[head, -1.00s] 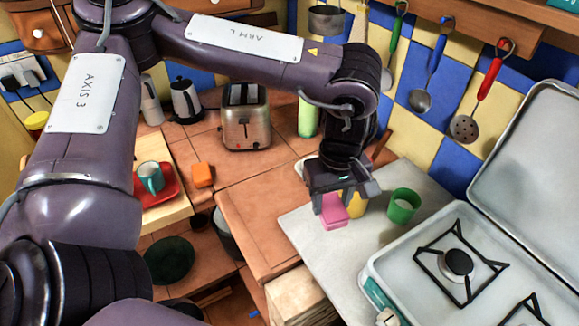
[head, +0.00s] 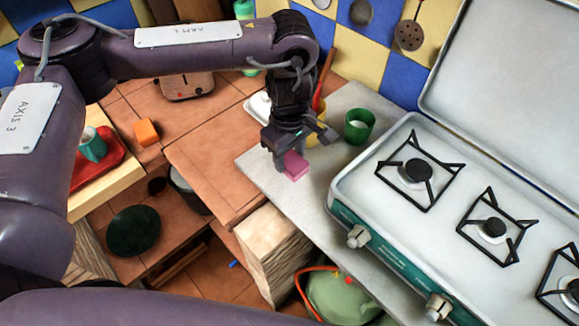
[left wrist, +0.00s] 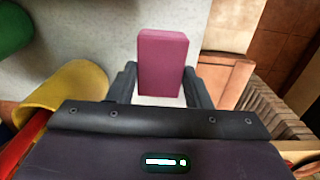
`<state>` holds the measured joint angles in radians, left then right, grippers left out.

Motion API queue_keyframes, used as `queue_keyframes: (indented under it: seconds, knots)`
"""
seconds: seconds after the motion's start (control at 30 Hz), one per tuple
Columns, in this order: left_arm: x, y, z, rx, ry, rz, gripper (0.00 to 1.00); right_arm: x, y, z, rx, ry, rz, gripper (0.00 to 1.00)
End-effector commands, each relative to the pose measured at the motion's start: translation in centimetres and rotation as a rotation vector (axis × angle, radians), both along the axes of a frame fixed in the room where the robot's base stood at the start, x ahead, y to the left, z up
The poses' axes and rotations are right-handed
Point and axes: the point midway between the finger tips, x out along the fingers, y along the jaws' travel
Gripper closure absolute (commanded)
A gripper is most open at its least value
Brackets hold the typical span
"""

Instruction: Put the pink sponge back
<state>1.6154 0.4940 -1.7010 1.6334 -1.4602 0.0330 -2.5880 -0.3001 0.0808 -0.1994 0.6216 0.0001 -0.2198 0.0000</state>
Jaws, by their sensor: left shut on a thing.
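The pink sponge (head: 296,166) is held in my left gripper (head: 285,152) over the light grey counter slab (head: 345,187), near its left edge. In the left wrist view the sponge (left wrist: 163,55) sits between the two dark fingers (left wrist: 161,86), which are shut on it. I cannot tell whether its underside touches the slab. My right gripper is not in view.
A green cup (head: 358,126) stands right of the gripper. A yellow cup (left wrist: 75,88) is beside the gripper. The gas stove (head: 350,205) with raised lid fills the right. A white dish (head: 257,106) lies behind. Orange tiled counter (head: 205,160) is clear to the left.

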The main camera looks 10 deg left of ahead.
Motion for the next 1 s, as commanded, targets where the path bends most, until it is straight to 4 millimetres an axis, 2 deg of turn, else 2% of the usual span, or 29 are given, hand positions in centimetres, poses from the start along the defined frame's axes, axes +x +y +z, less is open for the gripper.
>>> queue_keyframes:
  seconds: [0.4,0.87,0.9,1.0]
  knots:
    - [0.0,0.0,-4.8,-0.002,0.001,0.001,0.74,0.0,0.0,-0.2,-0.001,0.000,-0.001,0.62]
    - [0.0,0.0,-5.8,0.000,-0.001,0.000,0.74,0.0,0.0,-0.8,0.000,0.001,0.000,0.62]
    - [0.1,0.0,-5.6,0.000,-0.002,0.000,0.52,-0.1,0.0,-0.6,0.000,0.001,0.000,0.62]
    - [0.0,0.0,-5.6,0.000,-0.001,0.000,0.39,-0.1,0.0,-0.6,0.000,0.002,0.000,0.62]
